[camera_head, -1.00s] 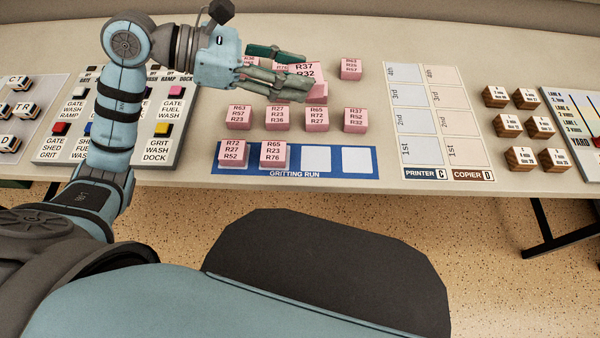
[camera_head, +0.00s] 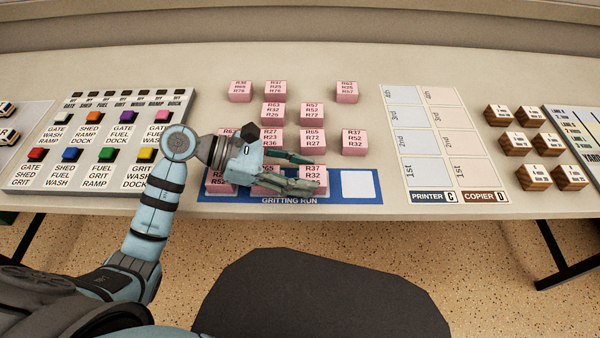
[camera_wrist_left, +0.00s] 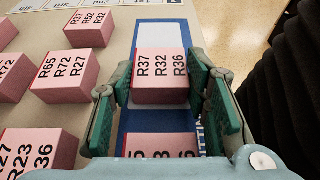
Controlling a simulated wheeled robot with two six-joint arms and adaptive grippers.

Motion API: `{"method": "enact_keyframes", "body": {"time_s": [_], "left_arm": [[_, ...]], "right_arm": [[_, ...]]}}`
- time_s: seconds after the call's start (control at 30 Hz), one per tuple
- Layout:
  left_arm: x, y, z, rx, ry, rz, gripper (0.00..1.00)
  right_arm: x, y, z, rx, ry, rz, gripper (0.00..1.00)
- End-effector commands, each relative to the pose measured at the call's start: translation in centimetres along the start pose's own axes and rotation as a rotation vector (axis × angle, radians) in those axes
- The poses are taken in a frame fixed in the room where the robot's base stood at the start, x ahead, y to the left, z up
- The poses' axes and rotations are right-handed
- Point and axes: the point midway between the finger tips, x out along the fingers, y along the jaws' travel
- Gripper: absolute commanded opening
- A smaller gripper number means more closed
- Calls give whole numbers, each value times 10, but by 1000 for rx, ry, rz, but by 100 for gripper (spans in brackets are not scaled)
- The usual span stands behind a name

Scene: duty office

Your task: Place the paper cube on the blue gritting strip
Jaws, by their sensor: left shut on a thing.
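The blue gritting strip (camera_head: 290,195) lies along the table's front edge, labelled GRITTING RUN. My left gripper (camera_head: 308,172) is shut on a pink paper cube (camera_head: 313,173) marked R37 R32 R36. In the left wrist view this cube (camera_wrist_left: 160,77) sits between the two green fingers, over the strip's third square from the left. I cannot tell whether it touches the strip. Two pink cubes are on the strip's left squares, partly hidden by my gripper. The rightmost white square (camera_head: 358,184) is empty. My right gripper is not in view.
More pink cubes, such as one marked R37 R52 R32 (camera_head: 354,142), stand in rows behind the strip. A button panel (camera_head: 30,178) is at left. A printer and copier chart (camera_head: 432,150) and wooden cubes (camera_head: 530,177) are at right.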

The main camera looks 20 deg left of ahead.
Motion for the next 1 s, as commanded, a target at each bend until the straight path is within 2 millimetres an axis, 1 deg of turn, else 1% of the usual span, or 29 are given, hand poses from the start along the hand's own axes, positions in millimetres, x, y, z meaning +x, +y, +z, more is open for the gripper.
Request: {"method": "enact_keyframes", "body": {"time_s": [0.13,0.27,0.3,0.37,0.4,0.7,0.8,0.87,0.97,1.0], "left_arm": [[0,0,1,1,0,0,15],[1,0,-2,1,0,0,15],[1,0,-2,1,0,0,46],[0,0,-1,1,0,0,55],[0,0,-1,0,0,0,62],[0,0,-1,0,0,0,63],[-2,0,4,0,0,0,63],[-8,0,1,0,4,2,63],[-27,1,1,0,8,2,63],[-37,1,0,0,9,2,63]], "right_arm": [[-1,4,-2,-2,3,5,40],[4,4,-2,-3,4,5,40],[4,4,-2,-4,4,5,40],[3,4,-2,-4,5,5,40],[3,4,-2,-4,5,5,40],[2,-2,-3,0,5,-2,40],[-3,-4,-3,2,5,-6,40],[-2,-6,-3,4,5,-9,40],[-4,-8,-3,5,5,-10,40],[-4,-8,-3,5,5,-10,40]]}}
